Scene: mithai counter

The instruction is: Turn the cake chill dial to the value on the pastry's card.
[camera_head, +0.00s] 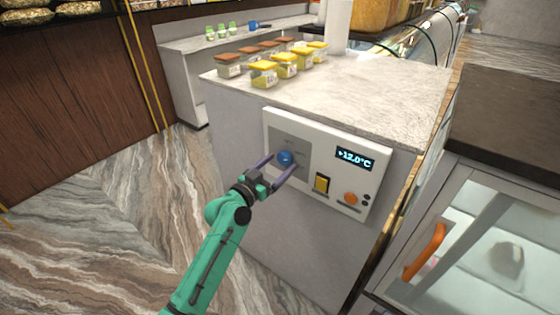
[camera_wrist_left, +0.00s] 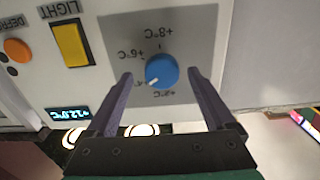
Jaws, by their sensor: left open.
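The blue dial (camera_head: 285,158) is on a white control panel (camera_head: 318,190) on the counter's front. In the left wrist view the dial (camera_wrist_left: 161,70) appears upside down, with temperature marks around it; +8°C, +6°C and +2°C are readable. Its white pointer is at lower left there, between the +6°C and +2°C marks. My left gripper (camera_head: 284,165) is open, its fingers on either side of the dial; in the left wrist view (camera_wrist_left: 160,74) gaps show between fingers and dial. The display (camera_head: 356,159) reads +12.0°C. I cannot identify the pastry's card. My right gripper is not in view.
A yellow light switch (camera_head: 322,184) and an orange button (camera_head: 351,198) sit beside the dial. Several yellow-lidded and brown-lidded jars stand on the marble countertop (camera_head: 360,90). A glass cabinet with an orange handle (camera_head: 425,252) is at right. Marble floor lies open at left.

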